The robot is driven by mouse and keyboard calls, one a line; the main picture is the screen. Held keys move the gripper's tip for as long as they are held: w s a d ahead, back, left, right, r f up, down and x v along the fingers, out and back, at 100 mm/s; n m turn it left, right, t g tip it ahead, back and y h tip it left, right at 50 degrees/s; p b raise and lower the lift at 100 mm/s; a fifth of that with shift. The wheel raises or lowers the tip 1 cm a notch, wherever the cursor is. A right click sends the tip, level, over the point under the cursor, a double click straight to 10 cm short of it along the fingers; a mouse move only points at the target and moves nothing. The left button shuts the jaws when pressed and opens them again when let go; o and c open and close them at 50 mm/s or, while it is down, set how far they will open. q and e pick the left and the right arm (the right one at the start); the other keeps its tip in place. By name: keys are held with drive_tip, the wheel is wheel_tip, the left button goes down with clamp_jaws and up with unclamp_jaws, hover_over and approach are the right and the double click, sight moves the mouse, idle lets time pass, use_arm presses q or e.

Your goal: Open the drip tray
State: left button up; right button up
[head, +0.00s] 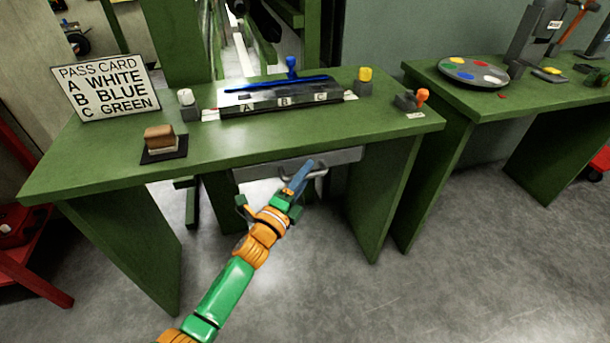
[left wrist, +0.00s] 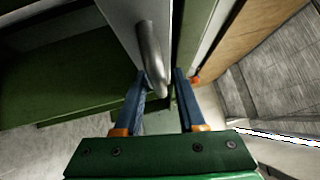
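The drip tray (head: 252,172) is a grey, flat-fronted tray under the green table top, with a metal bar handle (head: 322,171) on its front. My left gripper (head: 303,174) is at this handle. In the left wrist view the handle (left wrist: 151,58) reaches down between the two blue fingers of my left gripper (left wrist: 160,82). The fingers stand apart, with a visible gap beside the bar, so they look open around it and not closed on it. Whether a finger touches the bar is unclear. My right gripper is not in view.
The green table (head: 215,150) carries a sign (head: 108,88), a brown block on a black pad (head: 160,142), a dark rack marked A, B, C (head: 280,97) and an orange-knobbed lever (head: 421,97). Table side panels flank the tray. The floor in front is clear.

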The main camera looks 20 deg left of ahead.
use_arm(q)
clamp_jaws()
idle(1.2)
